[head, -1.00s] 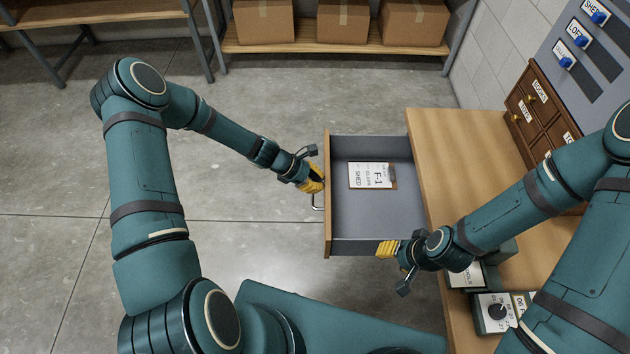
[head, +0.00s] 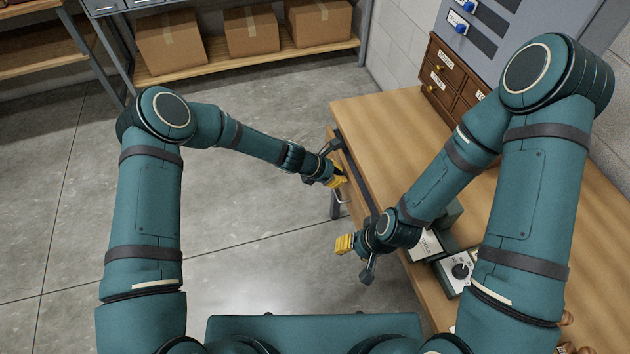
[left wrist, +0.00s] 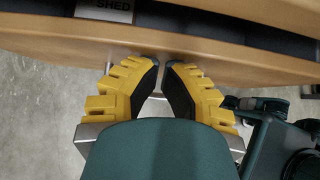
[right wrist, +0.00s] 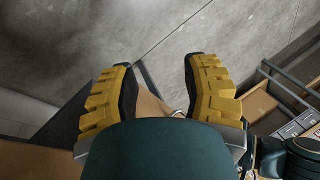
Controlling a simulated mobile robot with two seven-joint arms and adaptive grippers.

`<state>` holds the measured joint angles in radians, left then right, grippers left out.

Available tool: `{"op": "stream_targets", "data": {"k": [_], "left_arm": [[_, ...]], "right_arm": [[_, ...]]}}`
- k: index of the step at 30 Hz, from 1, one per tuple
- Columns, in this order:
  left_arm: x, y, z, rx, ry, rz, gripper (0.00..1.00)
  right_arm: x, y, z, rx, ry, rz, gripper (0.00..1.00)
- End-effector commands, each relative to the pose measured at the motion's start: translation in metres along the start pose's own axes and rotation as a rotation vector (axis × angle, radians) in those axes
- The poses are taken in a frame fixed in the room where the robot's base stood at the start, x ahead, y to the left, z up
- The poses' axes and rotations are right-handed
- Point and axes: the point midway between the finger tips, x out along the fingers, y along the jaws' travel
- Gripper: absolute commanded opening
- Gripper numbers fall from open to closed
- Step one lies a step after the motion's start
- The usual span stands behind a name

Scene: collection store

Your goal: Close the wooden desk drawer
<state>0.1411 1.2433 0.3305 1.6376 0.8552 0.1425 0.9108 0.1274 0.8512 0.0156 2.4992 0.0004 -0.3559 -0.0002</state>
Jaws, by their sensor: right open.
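The wooden desk drawer (head: 349,168) stands out only slightly from the desk (head: 400,130), with a narrow dark strip of its inside showing. Its metal handle (head: 342,198) is on the front, just below my left gripper. My left gripper (head: 341,180) is at the drawer front, fingers nearly together; its tips are against or very near the wood (left wrist: 240,62) in the left wrist view. My right gripper (head: 344,244) is open and empty, in front of the desk near the drawer's near end. Its spread fingers show in the right wrist view (right wrist: 158,70).
A small wooden cabinet of labelled drawers (head: 452,80) stands at the back of the desk. A box with a dial (head: 458,270) sits near the desk's front edge. Shelving with cardboard boxes (head: 250,30) is behind. The floor left of the desk is clear.

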Motion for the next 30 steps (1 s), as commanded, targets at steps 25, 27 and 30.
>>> {"op": "stream_targets", "data": {"k": [25,27,30], "left_arm": [[0.032,0.0,0.034,0.0,-0.003,0.0,0.0],[0.032,0.0,0.034,0.0,-0.003,0.0,0.0],[0.029,0.002,0.032,0.0,-0.003,0.0,0.0]], "right_arm": [[0.0,0.0,0.0,0.0,0.0,0.0,0.47],[0.0,0.0,0.0,0.0,0.0,0.0,0.47],[0.0,0.0,0.0,0.0,0.0,0.0,0.47]]}}
